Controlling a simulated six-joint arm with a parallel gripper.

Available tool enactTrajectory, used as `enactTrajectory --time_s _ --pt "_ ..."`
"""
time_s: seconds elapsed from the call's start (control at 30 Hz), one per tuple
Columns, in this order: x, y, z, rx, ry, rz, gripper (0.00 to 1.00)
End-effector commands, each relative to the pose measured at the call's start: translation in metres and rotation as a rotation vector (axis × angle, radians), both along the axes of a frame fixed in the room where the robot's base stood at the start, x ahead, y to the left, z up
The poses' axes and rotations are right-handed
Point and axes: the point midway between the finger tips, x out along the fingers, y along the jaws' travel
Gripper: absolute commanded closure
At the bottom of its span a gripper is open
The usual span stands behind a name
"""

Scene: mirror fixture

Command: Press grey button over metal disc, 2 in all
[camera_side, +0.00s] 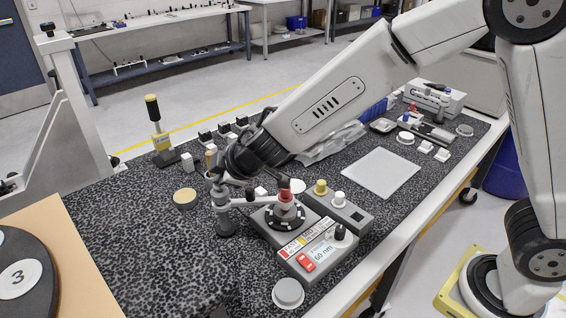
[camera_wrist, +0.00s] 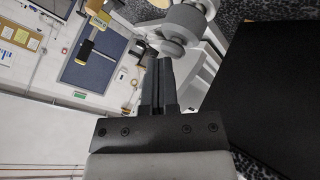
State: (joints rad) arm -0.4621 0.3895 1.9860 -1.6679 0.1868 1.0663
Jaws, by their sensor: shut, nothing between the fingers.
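A grey post fixture (camera_side: 224,212) stands upright on the speckled mat, left of a grey control box. In the wrist view, a grey round part (camera_wrist: 186,20) with a smaller rounded grey cap (camera_wrist: 172,47) shows just beyond my fingertips. I cannot tell for sure which part is the button and which is the metal disc. My gripper (camera_side: 214,174) is shut and empty at the top of the post, partly hidden by my dark wrist. In the wrist view its fingers (camera_wrist: 159,66) are together, close to the cap; contact cannot be told.
The control box (camera_side: 322,254) carries a red-topped knob (camera_side: 285,196) close to my wrist. A second grey box (camera_side: 352,215) has yellow and white knobs. A pale square plate (camera_side: 375,173) lies to the right. The mat (camera_side: 130,235) is mostly clear at the left front.

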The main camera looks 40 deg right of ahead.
Motion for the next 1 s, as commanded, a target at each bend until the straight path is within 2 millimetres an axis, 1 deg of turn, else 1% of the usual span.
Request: enactTrajectory --time_s 0.63,0.77,1.0 --pt "-0.001 0.000 -0.005 0.000 0.004 -0.001 1.00" --pt "0.000 0.000 -0.003 -0.001 0.002 -0.001 1.00" --pt "0.000 0.000 0.006 0.000 0.001 -0.002 1.00"
